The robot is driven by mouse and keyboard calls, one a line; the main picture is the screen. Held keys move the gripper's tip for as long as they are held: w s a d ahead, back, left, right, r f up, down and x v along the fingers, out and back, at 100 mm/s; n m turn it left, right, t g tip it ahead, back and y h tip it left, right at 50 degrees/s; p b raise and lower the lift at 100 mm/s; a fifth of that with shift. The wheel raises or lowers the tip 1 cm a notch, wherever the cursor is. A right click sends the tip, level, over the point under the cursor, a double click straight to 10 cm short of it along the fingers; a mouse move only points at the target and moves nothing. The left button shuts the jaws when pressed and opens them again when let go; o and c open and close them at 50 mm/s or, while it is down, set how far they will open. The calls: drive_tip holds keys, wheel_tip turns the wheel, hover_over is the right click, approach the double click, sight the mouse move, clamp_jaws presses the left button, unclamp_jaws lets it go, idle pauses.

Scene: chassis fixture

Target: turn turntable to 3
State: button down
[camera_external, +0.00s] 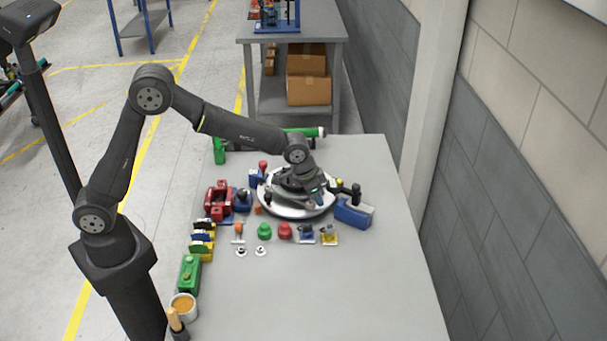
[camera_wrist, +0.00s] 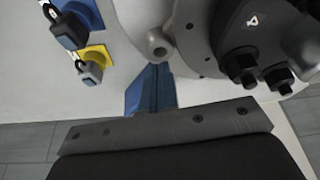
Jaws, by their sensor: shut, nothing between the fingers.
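The turntable (camera_external: 300,211) is a round plate with a pale silver rim and dark grey fittings on top, at the back middle of the table. In the wrist view its dark grey disc (camera_wrist: 200,64) fills the top right, with a white "4" label and black bolt-like posts (camera_wrist: 258,70). My gripper (camera_external: 322,188) is over the turntable in the external view and is shut, with nothing held. My arm hides part of the plate. Its fingertips are not clear, and I cannot tell whether they touch the turntable. No "3" label is readable.
A blue block (camera_external: 354,214) stands close at the turntable's right. Red clamp-like parts (camera_external: 217,201) stand at its left. Green (camera_external: 264,231) and red (camera_external: 285,231) knobs and blue and yellow padlock pieces (camera_external: 329,236) lie in front. The table's front right is clear.

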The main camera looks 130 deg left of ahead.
drive_tip(key=shift+s+d, duration=0.25)
drive_tip(key=shift+d, duration=0.4)
drive_tip(key=shift+s+d, duration=0.2)
drive_tip(key=shift+d, duration=0.45)
drive_tip(key=v, duration=1)
drive_tip(key=shift+s+a, duration=0.3)
drive_tip(key=shift+s, duration=0.05)
drive_tip(key=shift+f, duration=0.1)
